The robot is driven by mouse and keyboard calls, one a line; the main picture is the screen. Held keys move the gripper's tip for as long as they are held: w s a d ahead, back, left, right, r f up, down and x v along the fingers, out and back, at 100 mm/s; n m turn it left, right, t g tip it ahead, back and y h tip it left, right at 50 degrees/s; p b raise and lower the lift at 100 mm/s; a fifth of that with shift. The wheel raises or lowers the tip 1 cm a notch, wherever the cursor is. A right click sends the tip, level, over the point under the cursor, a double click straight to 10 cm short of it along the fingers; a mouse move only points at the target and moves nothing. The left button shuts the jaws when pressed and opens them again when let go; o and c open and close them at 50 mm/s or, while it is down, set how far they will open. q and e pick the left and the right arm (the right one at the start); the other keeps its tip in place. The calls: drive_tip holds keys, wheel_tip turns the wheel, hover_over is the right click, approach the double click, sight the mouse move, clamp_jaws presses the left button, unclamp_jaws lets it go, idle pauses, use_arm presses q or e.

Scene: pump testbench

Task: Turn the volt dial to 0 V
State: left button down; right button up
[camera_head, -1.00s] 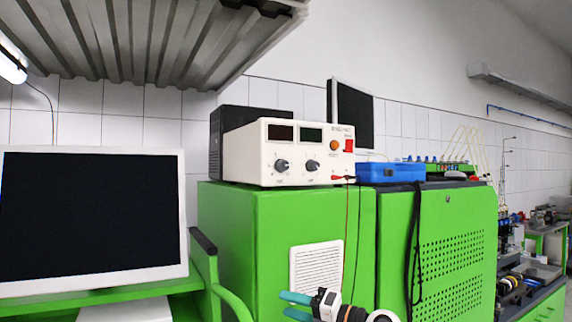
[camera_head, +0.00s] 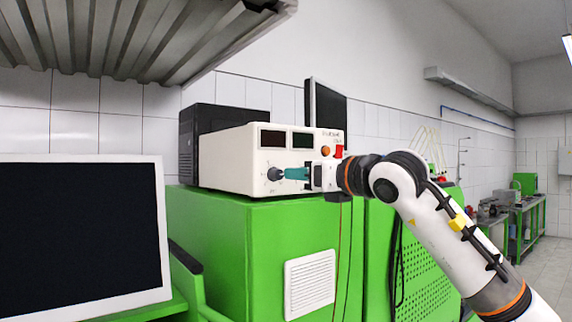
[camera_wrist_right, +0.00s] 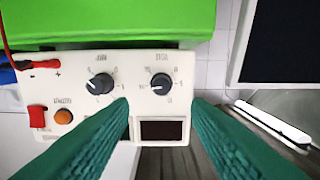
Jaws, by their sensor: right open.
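The white power supply (camera_head: 230,160) stands on a green cabinet, its front panel toward me. Its left dial (camera_head: 274,174) shows just left of my right gripper (camera_head: 286,174); the right dial is hidden behind the gripper in the head view. In the right wrist view the panel appears upside down. There the left dial (camera_wrist_right: 161,84) lies between and just beyond my open teal fingertips (camera_wrist_right: 160,100), with no grip on it. The other dial (camera_wrist_right: 100,83) is left of the fingers. My left gripper is not in view.
An orange button (camera_wrist_right: 63,116) and a red switch (camera_wrist_right: 37,116) are on the panel beside the dials. Red and black leads hang down the green cabinet (camera_head: 210,240). A monitor (camera_head: 80,240) stands at left. A ribbed grey hood (camera_head: 130,40) hangs above.

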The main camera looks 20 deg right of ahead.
sight(280, 173)
drive_tip(key=p+x, duration=0.2)
drive_tip(key=x, duration=0.4)
drive_tip(key=shift+w+a, duration=0.1)
drive_tip(key=shift+w, duration=0.2)
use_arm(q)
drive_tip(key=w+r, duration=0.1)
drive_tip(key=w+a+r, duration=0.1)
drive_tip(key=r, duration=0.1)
use_arm(e)
drive_tip(key=shift+f, duration=0.1)
drive_tip(key=shift+w+a, duration=0.1)
drive_tip(key=shift+c, duration=0.3)
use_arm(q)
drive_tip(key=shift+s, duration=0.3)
use_arm(e)
clamp_jaws()
